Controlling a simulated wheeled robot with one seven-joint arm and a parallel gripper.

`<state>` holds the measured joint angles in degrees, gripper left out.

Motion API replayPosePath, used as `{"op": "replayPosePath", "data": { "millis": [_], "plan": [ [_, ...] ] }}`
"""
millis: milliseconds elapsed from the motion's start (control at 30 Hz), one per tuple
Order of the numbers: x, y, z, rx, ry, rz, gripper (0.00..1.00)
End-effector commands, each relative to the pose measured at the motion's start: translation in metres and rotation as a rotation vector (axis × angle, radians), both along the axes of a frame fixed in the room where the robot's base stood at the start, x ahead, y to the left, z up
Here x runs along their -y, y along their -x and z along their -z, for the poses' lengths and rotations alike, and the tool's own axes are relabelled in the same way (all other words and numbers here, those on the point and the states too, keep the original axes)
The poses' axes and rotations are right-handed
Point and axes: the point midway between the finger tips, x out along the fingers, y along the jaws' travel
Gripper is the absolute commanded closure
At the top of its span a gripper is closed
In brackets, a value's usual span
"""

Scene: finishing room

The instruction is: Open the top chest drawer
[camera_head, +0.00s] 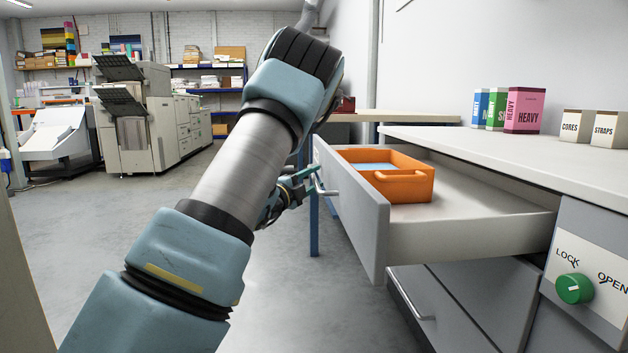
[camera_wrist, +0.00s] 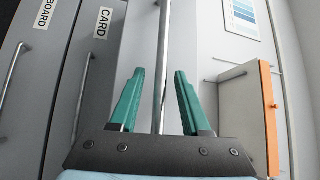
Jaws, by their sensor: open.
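The top chest drawer (camera_head: 358,215) is pulled well out, its grey front standing clear of the chest. An orange bin (camera_head: 404,188) with a handle sits inside it. My gripper (camera_head: 312,176) is at the outer side of the drawer front, by its metal bar handle (camera_head: 321,187). In the wrist view my gripper (camera_wrist: 161,75) is open, with one green finger on each side of the upright-looking bar handle (camera_wrist: 162,40). The fingers look apart from the bar; whether either touches it is hard to tell.
A lower drawer with a bar handle (camera_head: 411,294) is below. A green knob (camera_head: 575,289) sits on the chest panel between LOCK and OPEN labels. Boxes (camera_head: 524,110) stand on the worktop (camera_head: 470,145). The floor (camera_head: 110,260) to the left is clear; a printing machine (camera_head: 150,120) stands behind.

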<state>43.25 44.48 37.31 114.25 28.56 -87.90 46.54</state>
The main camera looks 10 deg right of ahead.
Motion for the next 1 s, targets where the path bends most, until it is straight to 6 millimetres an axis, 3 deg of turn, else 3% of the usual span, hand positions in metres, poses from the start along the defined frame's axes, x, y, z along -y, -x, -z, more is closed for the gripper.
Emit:
{"op": "replayPosePath", "data": {
  "millis": [600,1000],
  "plan": [
    [-0.076,0.06,0.014,-0.002,0.0,-0.003,0.53],
    [-0.083,0.066,0.015,-0.001,-0.001,0.0,0.53]
  ]
}}
